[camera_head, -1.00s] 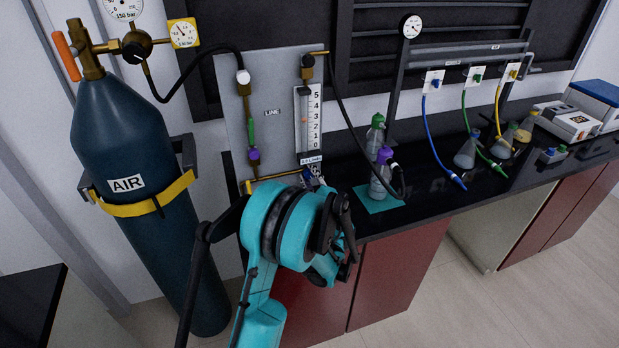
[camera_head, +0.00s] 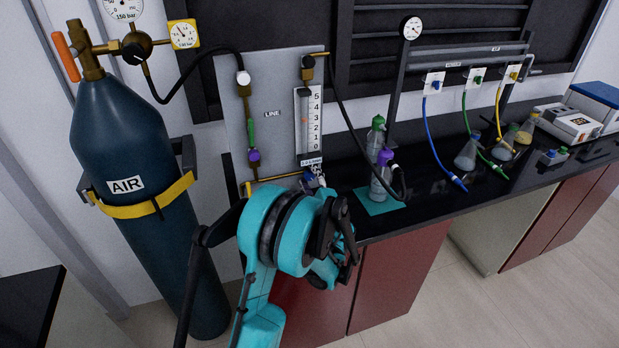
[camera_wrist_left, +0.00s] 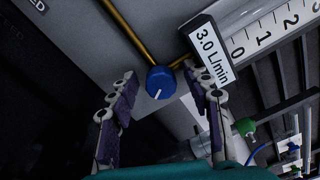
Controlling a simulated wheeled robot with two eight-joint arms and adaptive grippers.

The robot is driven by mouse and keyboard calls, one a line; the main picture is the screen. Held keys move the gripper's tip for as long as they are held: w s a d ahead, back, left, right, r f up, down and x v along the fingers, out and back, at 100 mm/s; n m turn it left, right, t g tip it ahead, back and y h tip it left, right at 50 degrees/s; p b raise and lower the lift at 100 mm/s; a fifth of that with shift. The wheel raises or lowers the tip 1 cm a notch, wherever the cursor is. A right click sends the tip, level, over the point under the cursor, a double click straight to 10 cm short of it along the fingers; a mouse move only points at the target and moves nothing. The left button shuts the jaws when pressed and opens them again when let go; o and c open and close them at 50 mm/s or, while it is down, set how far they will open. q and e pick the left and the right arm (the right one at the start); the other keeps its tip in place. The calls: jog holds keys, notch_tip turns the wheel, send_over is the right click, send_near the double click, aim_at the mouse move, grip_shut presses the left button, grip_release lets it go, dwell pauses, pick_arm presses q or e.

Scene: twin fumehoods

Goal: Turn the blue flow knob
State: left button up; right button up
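The blue flow knob (camera_wrist_left: 160,80) with a white pointer line sits on the grey panel in the left wrist view, below the "3.0 L/min" label (camera_wrist_left: 210,53). My left gripper (camera_wrist_left: 158,92) is open, with one purple-padded finger on each side of the knob. Gaps show between both fingers and the knob in the picture; how far off they are in depth I cannot tell. In the head view the blue knob (camera_head: 308,181) is small and partly hidden behind my left wrist. The flowmeter tube (camera_head: 308,121) stands above it. My right gripper is not in view.
Brass piping (camera_wrist_left: 130,30) runs to the knob. A blue AIR cylinder (camera_head: 135,225) stands left of the panel (camera_head: 271,90). Purple- and green-capped bottles (camera_head: 380,183) stand on the black bench to the right. A black hose (camera_head: 347,125) hangs between panel and bottles.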

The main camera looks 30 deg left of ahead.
pick_arm(q)
jog(key=shift+d, duration=0.1)
jog(key=v, duration=1.1)
jog(key=shift+s+d, duration=0.25)
jog(key=shift+s, duration=0.1)
jog(key=shift+s+a+n+g+h, duration=0.15)
jog(key=shift+s+n+g+h, duration=0.05)
jog(key=shift+n+g+h, duration=0.1)
jog(key=s+n+g+h, duration=0.1)
jog(key=s, duration=0.1)
jog(key=s+n+g+h, duration=0.1)
jog(key=s+n+h, duration=0.1)
jog(key=shift+s+f+n, duration=0.15)
jog(key=shift+s+n, duration=0.05)
jog(key=shift+n, duration=0.1)
jog(key=s+n+h, duration=0.1)
jog(key=s+d+h, duration=0.1)
jog(key=s, duration=0.1)
jog(key=s+d+n+g+h, duration=0.1)
jog(key=shift+s+d+f+n, duration=0.1)
jog(key=shift+s+f+n, duration=0.2)
jog(key=shift+s+f, duration=0.05)
jog(key=s+d+n+h, duration=0.5)
jog(key=s+d+h, duration=0.2)
jog(key=s+d, duration=0.4)
jog(key=shift+s+f+n+g, duration=0.35)
jog(key=shift+s+n+g, duration=0.05)
jog(key=shift+s, duration=0.15)
